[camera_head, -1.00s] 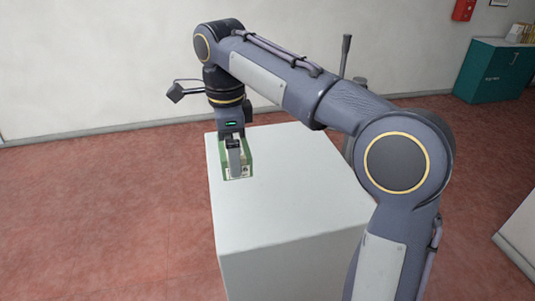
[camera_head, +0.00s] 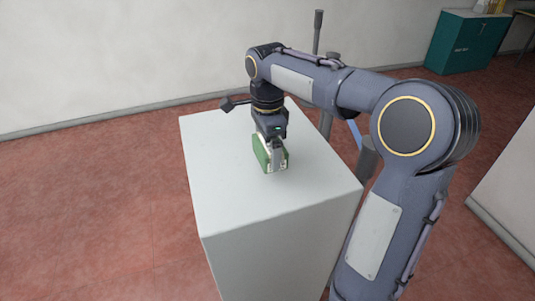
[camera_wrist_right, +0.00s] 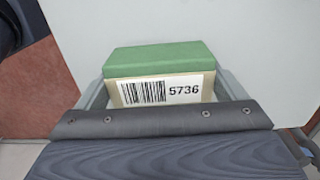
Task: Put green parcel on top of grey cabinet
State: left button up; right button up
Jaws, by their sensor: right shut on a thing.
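The green parcel (camera_head: 260,151) is between the fingers of my right gripper (camera_head: 277,159), over the middle of the top of the pale grey cabinet (camera_head: 230,195). I cannot tell whether its underside touches the top. In the right wrist view the parcel (camera_wrist_right: 160,58) shows a green face and a pale label with a barcode and "5736", with a finger on each side. The pale cabinet top (camera_wrist_right: 255,35) lies behind it there. My left gripper is not in view.
The cabinet top is otherwise clear. Dark upright posts (camera_head: 318,45) stand behind it, near my right arm. A teal cabinet (camera_head: 463,40) stands far back right against the wall. A pale block or wall (camera_head: 505,170) is at the right edge. Red floor (camera_head: 90,190) is open on the left.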

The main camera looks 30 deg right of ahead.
jog(key=shift+f, duration=1.5)
jog(key=o, duration=0.8)
jog(key=shift+f, duration=0.1)
notch_tip(320, 180, up, 12)
jog(key=shift+r+p, duration=0.1)
jog(key=shift+p, duration=0.4)
jog(key=s+a+f+n+t+y, duration=0.1)
jog(key=s+a+f+n+t, duration=0.1)
jog(key=s+n, duration=0.4)
jog(key=s+a+f+n+t+y, duration=0.1)
jog(key=s+a+f+n, duration=0.4)
jog(key=s+f+n, duration=0.1)
jog(key=s+a+f+n+t+y, duration=0.1)
jog(key=s+a+f+n+t, duration=0.1)
jog(key=s+f+n, duration=0.3)
jog(key=shift+s+a+f+n+t+y, duration=0.1)
jog(key=shift+s+a+n+y, duration=0.2)
jog(key=shift+s, duration=0.4)
jog(key=shift+s+a+f+n+t+h, duration=0.15)
jog(key=shift+s+n, duration=0.2)
jog(key=shift+s, duration=0.35)
jog(key=shift+s+a+f+n+t+y, duration=0.1)
jog(key=shift+s+a+n+y, duration=0.2)
jog(key=shift+s, duration=0.4)
jog(key=shift+d, duration=0.1)
